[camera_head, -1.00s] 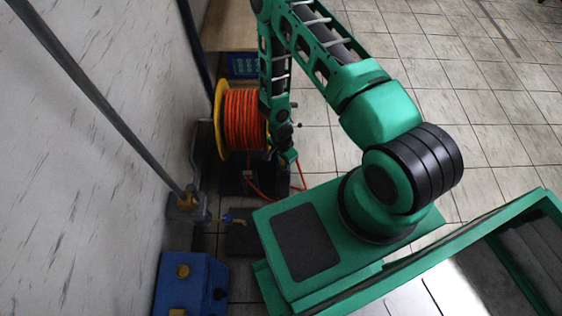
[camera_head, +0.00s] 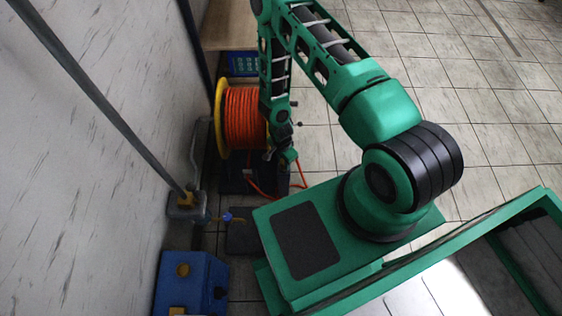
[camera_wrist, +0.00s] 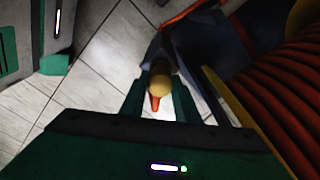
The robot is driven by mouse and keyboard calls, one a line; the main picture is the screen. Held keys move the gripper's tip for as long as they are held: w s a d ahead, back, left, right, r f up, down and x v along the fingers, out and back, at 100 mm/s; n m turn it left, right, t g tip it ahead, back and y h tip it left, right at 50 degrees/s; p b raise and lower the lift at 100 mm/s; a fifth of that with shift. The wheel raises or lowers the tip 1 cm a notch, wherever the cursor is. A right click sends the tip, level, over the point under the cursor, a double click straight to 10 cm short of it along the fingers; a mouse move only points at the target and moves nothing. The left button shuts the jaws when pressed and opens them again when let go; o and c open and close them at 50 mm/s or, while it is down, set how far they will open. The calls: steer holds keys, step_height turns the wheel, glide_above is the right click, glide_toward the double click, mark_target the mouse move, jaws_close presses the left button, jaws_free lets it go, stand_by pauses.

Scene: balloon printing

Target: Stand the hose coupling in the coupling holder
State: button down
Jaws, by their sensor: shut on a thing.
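The hose coupling (camera_wrist: 160,87) shows in the wrist view as a round brass-yellow end between my gripper's fingers. My gripper (camera_wrist: 160,98) is shut on it, with a finger on either side. A bit of orange shows just below the coupling. In the head view my gripper (camera_head: 287,156) is low beside the orange hose reel, and the coupling is too hidden there to make out. An orange hose (camera_head: 301,176) curves on the floor by the gripper. I cannot clearly pick out the coupling holder in either view.
The orange reel with yellow flanges (camera_head: 222,93) stands close left of my arm. A blue box (camera_head: 190,278) and a pipe foot (camera_head: 187,207) stand along the left wall. A small blue-and-yellow fitting (camera_head: 228,217) is near a dark floor plate (camera_head: 241,240). Tiled floor at right is open.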

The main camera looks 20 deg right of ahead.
mark_target(282, 163)
steer(key=shift+f, duration=0.35)
stand_by(0.4)
steer(key=c, duration=1.3)
jaws_free()
steer(key=r, duration=1)
steer(key=shift+s+a+r, duration=0.1)
steer(key=shift+a+r, duration=0.25)
steer(key=shift+a, duration=0.05)
